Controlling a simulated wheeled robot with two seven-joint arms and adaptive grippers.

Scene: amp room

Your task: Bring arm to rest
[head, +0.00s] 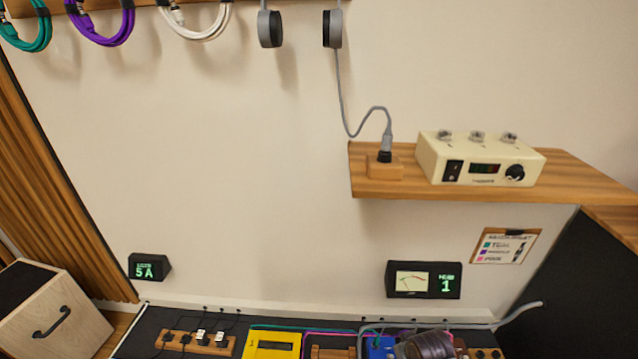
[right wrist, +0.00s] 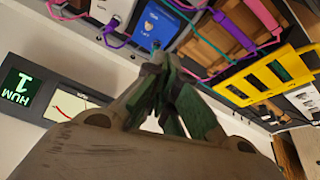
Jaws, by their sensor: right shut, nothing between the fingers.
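My right gripper (right wrist: 166,68) shows in the right wrist view with its green-padded fingers together and nothing between them. Its tips point towards the board of pedals, close to a blue pedal (right wrist: 158,22), but I cannot tell the gap. The blue pedal also shows at the bottom edge of the head view (head: 380,346). A dark rounded shape beside it there is cut off by the frame, and I cannot tell if it is part of my arm. My left gripper is in neither view.
A yellow pedal (head: 272,344), power strip (head: 196,343) and cables crowd the board. A hum meter (head: 424,280) reads 1; another display (head: 149,267) reads 5 A. A wooden shelf (head: 560,172) holds a cream amplifier unit (head: 477,160). A wooden box (head: 50,315) stands left.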

